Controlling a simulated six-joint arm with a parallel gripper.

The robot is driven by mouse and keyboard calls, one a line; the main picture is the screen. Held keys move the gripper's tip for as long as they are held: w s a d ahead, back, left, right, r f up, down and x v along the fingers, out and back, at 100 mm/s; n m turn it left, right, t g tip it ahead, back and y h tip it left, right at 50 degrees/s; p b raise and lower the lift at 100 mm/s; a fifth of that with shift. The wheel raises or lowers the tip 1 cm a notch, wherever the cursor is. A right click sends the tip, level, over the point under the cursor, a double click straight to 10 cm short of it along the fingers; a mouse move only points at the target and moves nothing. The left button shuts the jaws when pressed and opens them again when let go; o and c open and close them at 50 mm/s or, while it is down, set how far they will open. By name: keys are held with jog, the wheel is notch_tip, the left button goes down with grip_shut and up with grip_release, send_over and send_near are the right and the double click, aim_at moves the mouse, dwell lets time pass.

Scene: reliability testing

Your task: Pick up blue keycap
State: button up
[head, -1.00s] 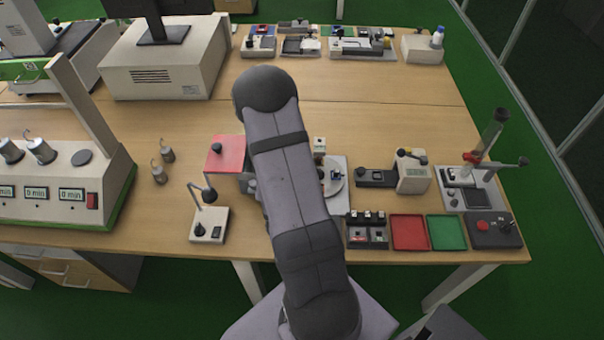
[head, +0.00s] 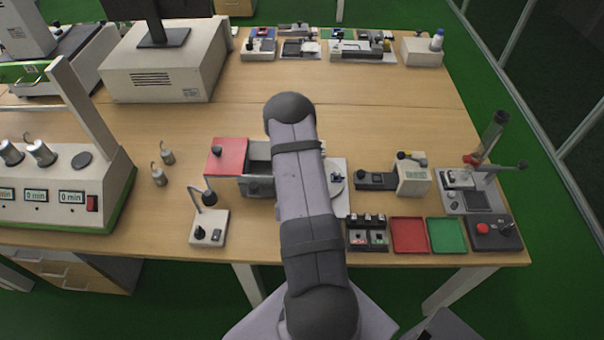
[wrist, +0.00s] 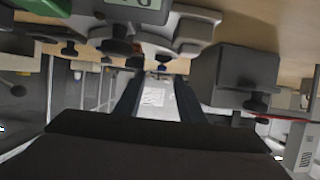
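I see nothing held in the gap. In the head view my own arm hides the gripper, so its distance from the blue piece cannot be told. I cannot surely identify the keycap in the wrist view.
A red-topped box (head: 228,156) stands left of my arm, a small lamp stand (head: 208,225) nearer. Right are a black key holder (head: 367,238), red tray (head: 409,235), green tray (head: 446,234) and a beige press (head: 412,175). The table's middle back is clear.

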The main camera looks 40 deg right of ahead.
jog(key=shift+w+d+f+p, duration=0.2)
jog(key=shift+w+d+p, duration=0.2)
jog(key=shift+w+p, duration=0.1)
jog(key=shift+p+x, duration=0.6)
jog(key=shift+x, duration=1.35)
jog(key=shift+a+f, duration=0.1)
jog(key=shift+f, duration=0.05)
grip_shut()
